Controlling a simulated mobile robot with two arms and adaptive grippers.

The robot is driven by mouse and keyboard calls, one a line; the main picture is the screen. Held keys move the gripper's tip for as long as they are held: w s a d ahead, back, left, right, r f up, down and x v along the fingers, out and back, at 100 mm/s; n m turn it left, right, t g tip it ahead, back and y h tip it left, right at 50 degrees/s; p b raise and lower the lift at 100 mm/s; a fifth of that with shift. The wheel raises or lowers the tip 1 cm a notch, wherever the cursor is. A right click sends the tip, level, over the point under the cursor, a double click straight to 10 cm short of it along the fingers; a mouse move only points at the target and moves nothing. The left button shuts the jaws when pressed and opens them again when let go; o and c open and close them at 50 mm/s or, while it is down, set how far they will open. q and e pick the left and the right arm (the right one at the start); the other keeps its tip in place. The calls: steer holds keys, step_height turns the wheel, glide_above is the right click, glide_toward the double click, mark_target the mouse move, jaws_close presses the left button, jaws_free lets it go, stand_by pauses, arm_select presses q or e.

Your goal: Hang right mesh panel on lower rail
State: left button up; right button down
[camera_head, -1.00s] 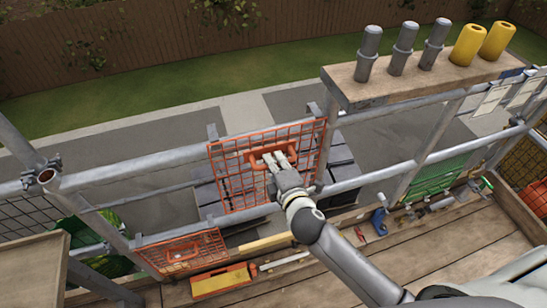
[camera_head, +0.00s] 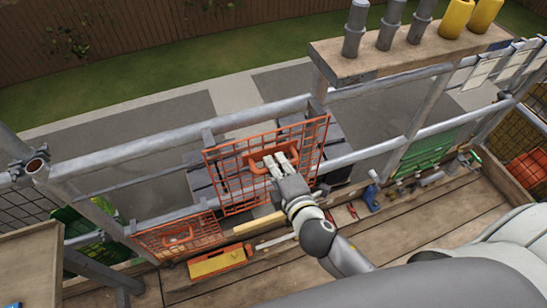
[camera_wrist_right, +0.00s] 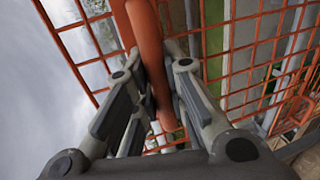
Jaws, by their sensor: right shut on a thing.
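My right gripper (camera_head: 277,164) is shut on the handle (camera_head: 265,158) of an orange mesh panel (camera_head: 228,186). In the right wrist view the handle (camera_wrist_right: 147,45) lies between the fingers, with the panel's mesh (camera_wrist_right: 245,60) behind. The lower rail (camera_head: 365,153) runs behind the panel; whether they touch cannot be told. A second orange mesh panel (camera_head: 165,243) hangs at the lower left. My left gripper is not in view.
A plank shelf (camera_head: 400,52) with several grey and yellow cylinders stands at the upper right. A yellow-orange tool (camera_head: 217,262) and a blue clamp-like thing (camera_head: 372,197) lie on the wooden deck (camera_head: 420,235). A wooden box (camera_head: 30,262) stands at the lower left.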

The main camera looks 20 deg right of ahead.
steer(key=shift+s+r, duration=0.1)
steer(key=shift+s, duration=0.15)
